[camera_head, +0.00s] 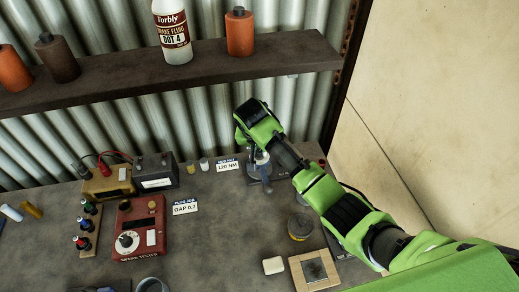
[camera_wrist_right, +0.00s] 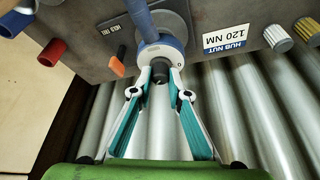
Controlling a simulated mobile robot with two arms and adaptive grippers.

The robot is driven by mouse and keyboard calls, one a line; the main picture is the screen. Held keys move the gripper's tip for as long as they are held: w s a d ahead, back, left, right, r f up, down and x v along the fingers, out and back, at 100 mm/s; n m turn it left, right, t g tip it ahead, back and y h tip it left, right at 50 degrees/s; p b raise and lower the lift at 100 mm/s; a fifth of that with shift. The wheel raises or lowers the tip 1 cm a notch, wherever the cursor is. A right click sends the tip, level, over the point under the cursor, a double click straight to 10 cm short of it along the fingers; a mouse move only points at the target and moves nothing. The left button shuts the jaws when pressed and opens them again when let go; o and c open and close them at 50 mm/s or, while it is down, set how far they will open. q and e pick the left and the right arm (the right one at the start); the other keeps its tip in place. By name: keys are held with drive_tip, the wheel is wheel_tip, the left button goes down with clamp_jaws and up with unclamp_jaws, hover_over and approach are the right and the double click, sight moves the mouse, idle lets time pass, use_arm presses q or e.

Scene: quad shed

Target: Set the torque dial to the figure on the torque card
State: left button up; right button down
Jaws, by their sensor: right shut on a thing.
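The torque card (camera_head: 227,166) stands on the bench and reads "120 NM"; in the right wrist view (camera_wrist_right: 225,38) it shows upside down with "HUB NUT". The torque dial is a blue and silver collar (camera_wrist_right: 161,50) with a dark end on a blue-grey tool over a dark round base. My right gripper (camera_wrist_right: 161,78) has its fingertips on either side of the dial and is shut on it. In the head view my right gripper (camera_head: 259,146) hides most of the tool. No figure on the dial is legible. My left gripper is not in view.
A red box with a white dial (camera_head: 127,241) and a "GAP 0.7" card (camera_head: 185,207) stand to the left. An orange-tipped part (camera_wrist_right: 122,60) lies close beside the tool. A shelf (camera_head: 180,81) with bottles runs above. The bench middle is fairly clear.

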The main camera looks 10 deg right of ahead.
sight(259, 151)
drive_tip(key=shift+a+m+g+h, duration=0.1)
drive_tip(key=shift+m+g+h, duration=0.25)
drive_tip(key=shift+m, duration=0.75)
drive_tip(key=c, duration=1.9)
unclamp_jaws()
drive_tip(key=shift+r, duration=0.3)
drive_tip(key=v, duration=0.2)
drive_tip(key=shift+s+a+r, duration=0.1)
drive_tip(key=shift+a+r, duration=0.1)
drive_tip(key=s+a, duration=0.2)
drive_tip(key=s, duration=0.1)
drive_tip(key=s+a, duration=0.2)
drive_tip(key=s, duration=0.1)
drive_tip(key=s+a, duration=0.3)
drive_tip(key=shift+s+f, duration=0.1)
drive_tip(key=shift+s, duration=0.25)
